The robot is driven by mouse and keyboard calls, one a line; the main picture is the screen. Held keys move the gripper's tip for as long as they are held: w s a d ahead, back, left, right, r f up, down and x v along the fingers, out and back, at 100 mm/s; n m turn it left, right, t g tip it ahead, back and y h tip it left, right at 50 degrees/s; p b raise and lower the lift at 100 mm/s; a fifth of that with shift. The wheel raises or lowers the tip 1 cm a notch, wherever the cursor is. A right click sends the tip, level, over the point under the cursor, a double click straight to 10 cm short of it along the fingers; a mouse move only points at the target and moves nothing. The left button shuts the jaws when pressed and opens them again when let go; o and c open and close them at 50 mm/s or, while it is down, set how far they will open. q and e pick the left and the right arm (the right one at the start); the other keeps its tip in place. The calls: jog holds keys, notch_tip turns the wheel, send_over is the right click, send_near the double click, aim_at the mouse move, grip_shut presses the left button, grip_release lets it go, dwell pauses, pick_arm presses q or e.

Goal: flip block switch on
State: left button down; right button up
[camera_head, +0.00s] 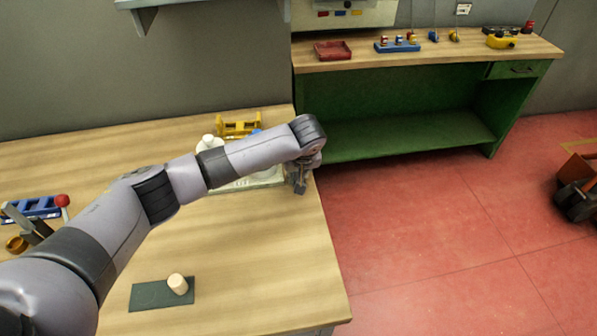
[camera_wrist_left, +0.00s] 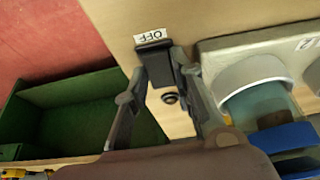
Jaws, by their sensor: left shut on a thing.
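The block switch (camera_wrist_left: 157,62) is a dark block beside a white label (camera_wrist_left: 150,37) that reads OFF, on the wooden table top in the left wrist view. My left gripper (camera_wrist_left: 163,75) is shut on the block, one finger on either side. In the head view my left gripper (camera_head: 300,188) points down at the table's right edge, beside the white rack. The switch itself is too small and covered to make out there. My right gripper is in neither view.
The white rack (camera_wrist_left: 222,45) with a clear vessel is close beside the gripper. A cork stopper (camera_head: 177,284) stands on a dark green mat (camera_head: 145,295) at the front. A yellow stand (camera_head: 238,125) is behind. The table (camera_head: 250,245) is bare at front right.

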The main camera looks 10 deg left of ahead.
pick_arm(q)
jog(key=shift+r+p, duration=0.2)
jog(key=shift+p, duration=0.15)
jog(key=shift+w+a+r+g+h+p, duration=0.1)
jog(key=shift+w+r+g+h+p, duration=0.15)
jog(key=shift+g+p, duration=0.6)
jog(key=shift+w+f+h, duration=0.1)
jog(key=shift+f+h, duration=0.05)
jog(key=shift+h, duration=0.1)
jog(key=shift+w+a+f+g, duration=0.15)
jog(key=shift+w+g, duration=0.1)
jog(key=shift+g, duration=0.4)
jog(key=shift+g+h, duration=0.4)
jog(key=shift+g, duration=0.1)
